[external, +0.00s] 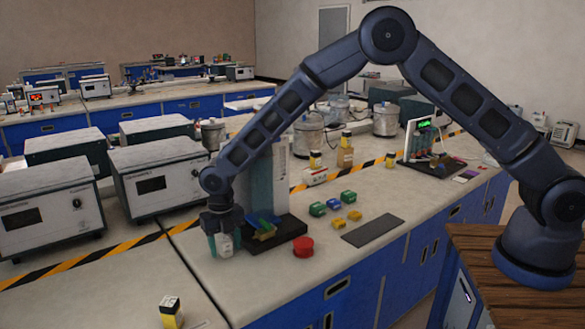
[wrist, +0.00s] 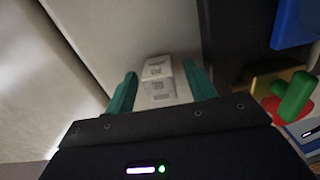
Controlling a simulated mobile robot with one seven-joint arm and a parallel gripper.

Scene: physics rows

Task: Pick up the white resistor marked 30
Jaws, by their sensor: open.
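The white resistor (wrist: 158,88) is a small white block with dark markings, too blurred to read for certain. In the wrist view it sits between the two teal fingers of my gripper (wrist: 160,92). Its lower part is hidden by the gripper body. In the external view my gripper (external: 224,245) points down at the bench's left part, and the white block (external: 224,246) shows between its fingers. The fingers are open around the block, with a small gap on its left side in the wrist view. I cannot tell whether the right finger touches it.
A dark stand (external: 282,238) holding blue, green and yellow pieces is close to the right of my gripper. A red round part (external: 303,247) lies in front of it. Several green, blue and yellow blocks and a grey plate (external: 373,231) lie farther right. White instrument boxes (external: 160,172) stand left.

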